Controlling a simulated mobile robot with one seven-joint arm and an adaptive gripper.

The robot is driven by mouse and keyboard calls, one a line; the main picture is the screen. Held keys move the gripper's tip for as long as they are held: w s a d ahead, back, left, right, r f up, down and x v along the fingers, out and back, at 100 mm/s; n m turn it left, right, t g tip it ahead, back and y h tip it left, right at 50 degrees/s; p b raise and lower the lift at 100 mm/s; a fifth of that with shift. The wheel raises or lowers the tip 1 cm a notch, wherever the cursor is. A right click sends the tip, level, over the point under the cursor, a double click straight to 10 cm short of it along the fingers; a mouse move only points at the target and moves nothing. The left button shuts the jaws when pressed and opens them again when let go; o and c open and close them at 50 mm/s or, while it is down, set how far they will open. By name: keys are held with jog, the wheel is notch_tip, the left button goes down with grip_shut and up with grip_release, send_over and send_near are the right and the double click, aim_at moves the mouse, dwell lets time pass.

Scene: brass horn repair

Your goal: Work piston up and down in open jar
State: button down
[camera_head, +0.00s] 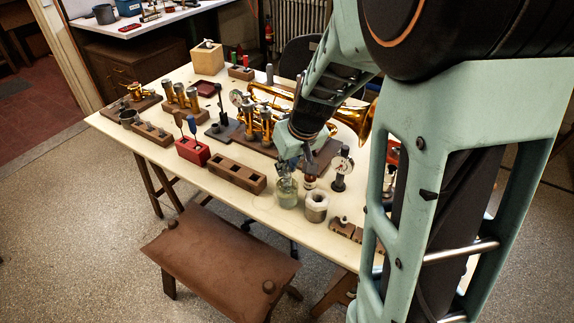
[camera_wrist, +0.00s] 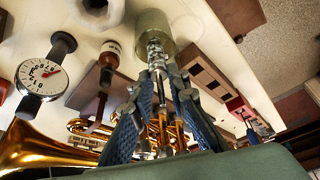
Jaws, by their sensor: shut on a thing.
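The open jar (camera_head: 287,195), pale green and see-through, stands near the front edge of the table. In the wrist view the jar (camera_wrist: 152,24) is at the top middle. My gripper (camera_head: 290,164) is directly above the jar, pointing down. In the wrist view its two blue fingers (camera_wrist: 160,84) are shut on the silvery piston (camera_wrist: 155,52). The piston's far end reaches to the jar's mouth; how deep it sits inside is hard to tell.
A white-lined jar (camera_head: 316,208) stands close right of the open jar. A dial gauge (camera_head: 342,168) and a small brown bottle (camera_wrist: 110,52) are close by. A brown slotted block (camera_head: 236,175) lies to the left, a brass horn (camera_head: 355,116) behind. A stool (camera_head: 220,255) stands in front.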

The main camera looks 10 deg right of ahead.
jog(key=shift+r, duration=0.15)
jog(key=shift+r+p, duration=2.85)
jog(key=shift+r, duration=0.9)
